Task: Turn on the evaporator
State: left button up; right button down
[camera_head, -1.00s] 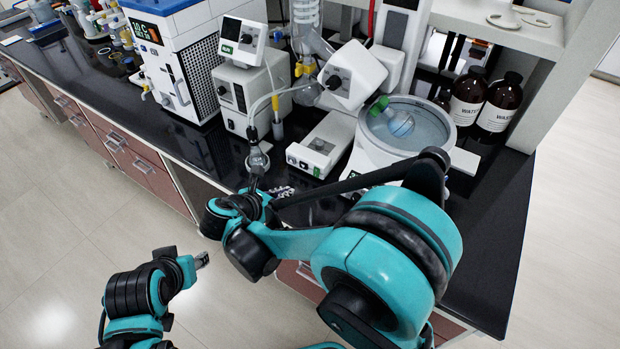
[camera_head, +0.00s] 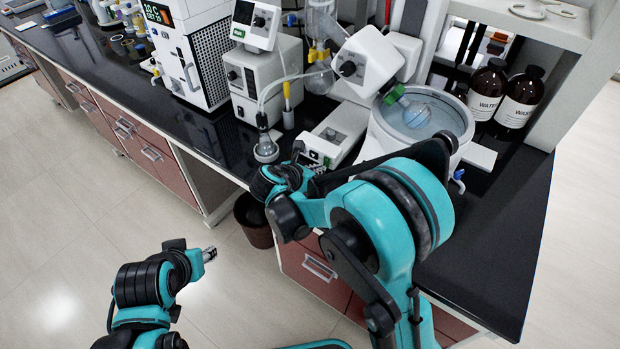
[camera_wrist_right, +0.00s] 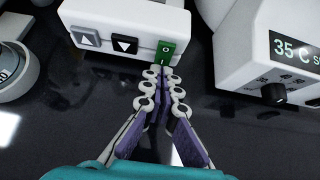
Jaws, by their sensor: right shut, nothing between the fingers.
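The rotary evaporator has a white tilted drive head (camera_head: 360,64), a blue-green flask (camera_head: 412,110) and a round white bath (camera_head: 468,128). Its low white base (camera_head: 342,122) faces me with a control panel. In the right wrist view this panel (camera_wrist_right: 105,22) has up and down arrow buttons and a green rocker switch (camera_wrist_right: 167,50) marked O and I. My right gripper (camera_wrist_right: 163,72) is shut and empty, fingertips at the switch's lower edge; I cannot tell whether they touch. In the head view my right wrist hides the fingertips. My left gripper (camera_head: 209,254) is over the floor, its fingers unclear.
The bath's display (camera_wrist_right: 293,50) reads 35 C, with a knob below it. A white pump unit (camera_head: 262,80) with a screen and a glass bulb (camera_head: 265,150) stand to the left. Brown waste bottles (camera_head: 520,98) stand at right. A dark bin (camera_head: 254,222) is below the counter.

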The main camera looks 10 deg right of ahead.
jog(key=shift+w+d, duration=0.3)
jog(key=shift+w, duration=0.05)
jog(key=shift+f, duration=0.1)
jog(key=shift+w+d+f, duration=0.1)
jog(key=shift+w+d, duration=0.05)
jog(key=shift+d, duration=0.05)
jog(key=shift+r, duration=0.2)
jog(key=shift+r+p, duration=0.4)
jog(key=shift+r, duration=0.35)
